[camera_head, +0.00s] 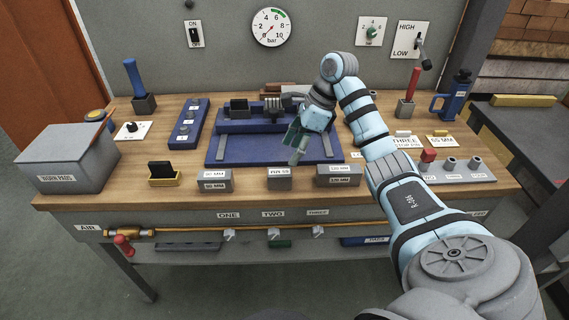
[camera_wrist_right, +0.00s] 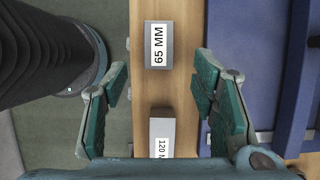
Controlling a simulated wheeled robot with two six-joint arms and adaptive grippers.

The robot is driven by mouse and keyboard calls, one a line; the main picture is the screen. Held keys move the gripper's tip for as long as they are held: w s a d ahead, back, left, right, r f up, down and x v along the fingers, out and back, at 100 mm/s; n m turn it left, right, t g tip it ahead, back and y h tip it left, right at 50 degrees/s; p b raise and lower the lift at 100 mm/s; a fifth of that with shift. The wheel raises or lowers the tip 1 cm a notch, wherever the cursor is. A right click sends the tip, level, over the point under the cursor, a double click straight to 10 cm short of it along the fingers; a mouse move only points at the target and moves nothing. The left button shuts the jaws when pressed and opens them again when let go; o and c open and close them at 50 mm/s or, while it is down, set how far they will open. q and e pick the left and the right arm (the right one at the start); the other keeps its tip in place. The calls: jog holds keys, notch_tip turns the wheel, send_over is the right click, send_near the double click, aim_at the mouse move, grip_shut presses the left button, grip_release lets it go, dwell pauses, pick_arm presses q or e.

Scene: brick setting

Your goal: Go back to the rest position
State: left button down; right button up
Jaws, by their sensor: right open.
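My right gripper (camera_head: 297,148) hangs over the front part of the blue fixture (camera_head: 222,158) on the bench, fingers pointing down. In the right wrist view my right gripper (camera_wrist_right: 163,72) has its green-padded fingers wide apart with nothing between them. Below it are a grey block marked 65 MM (camera_wrist_right: 158,45) and a block marked 120 MM (camera_wrist_right: 162,135), apart from the fingers. My right arm reaches in from the lower right. My left gripper is not in view.
The wooden bench (camera_head: 120,190) carries a grey box (camera_head: 62,165) at the left, labelled blocks along the front edge, and a blue-handled tool (camera_head: 134,78). At the right are a red-handled tool (camera_head: 411,88) and a blue bottle (camera_head: 455,97). A gauge (camera_head: 271,27) hangs behind.

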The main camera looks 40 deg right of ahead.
jog(key=shift+v, duration=0.95)
